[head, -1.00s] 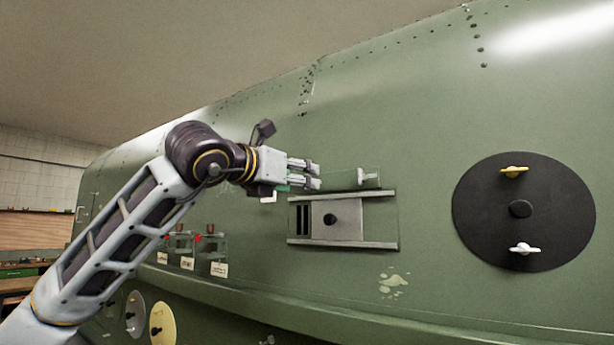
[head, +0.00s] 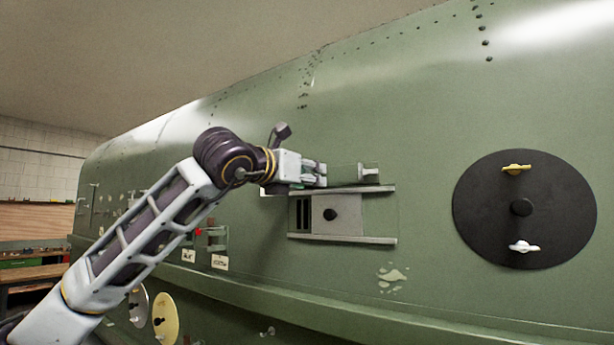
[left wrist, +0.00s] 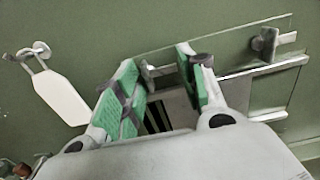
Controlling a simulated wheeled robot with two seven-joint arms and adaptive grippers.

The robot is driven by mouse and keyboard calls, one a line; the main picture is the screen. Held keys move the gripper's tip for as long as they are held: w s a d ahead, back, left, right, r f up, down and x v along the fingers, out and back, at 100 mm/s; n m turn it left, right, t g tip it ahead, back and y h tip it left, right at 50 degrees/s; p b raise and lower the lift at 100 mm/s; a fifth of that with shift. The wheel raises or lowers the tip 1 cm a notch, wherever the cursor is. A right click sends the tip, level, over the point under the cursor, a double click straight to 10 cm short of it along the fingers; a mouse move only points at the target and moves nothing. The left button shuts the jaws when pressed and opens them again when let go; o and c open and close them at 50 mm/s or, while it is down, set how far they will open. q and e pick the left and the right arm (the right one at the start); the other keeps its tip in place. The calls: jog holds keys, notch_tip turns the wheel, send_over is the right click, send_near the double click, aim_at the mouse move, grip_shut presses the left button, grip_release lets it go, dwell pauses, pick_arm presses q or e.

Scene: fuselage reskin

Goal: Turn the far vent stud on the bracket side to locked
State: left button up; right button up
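The vent (head: 335,217) is a grey sliding plate with a dark knob between two rails, with dark slots at its left. A clear strip (head: 345,171) runs along its top rail. One grey stud (head: 370,173) stands at the strip's right end; it also shows in the left wrist view (left wrist: 265,42). My left gripper (head: 324,174) is at the strip's left part. In the left wrist view its green-padded fingers (left wrist: 160,62) are apart, above the vent's left end. My right gripper is out of view.
A black round cover (head: 480,215) with a yellow and a white wing stud is at the right. A white tag (left wrist: 62,97) hangs from a hook left of my fingers. Labelled red-marked fittings (head: 198,232) and round discs (head: 165,318) are lower left.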

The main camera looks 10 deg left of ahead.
pick_arm(q)
jog(key=c, duration=0.5)
jog(key=shift+m, duration=0.4)
jog(key=shift+w+a+f+m+b, duration=0.1)
jog(key=shift+a+f+m+b, duration=0.3)
jog(key=shift+m, duration=2.45)
jog(key=shift+w+a+f+m+b, duration=0.1)
jog(key=shift+m+b, duration=0.45)
jog(key=shift+m, duration=2.35)
jog(key=shift+w+a+f+m+b, duration=0.15)
jog(key=shift+m+b, duration=0.35)
jog(key=shift+m, duration=2.35)
jog(key=shift+f, duration=0.1)
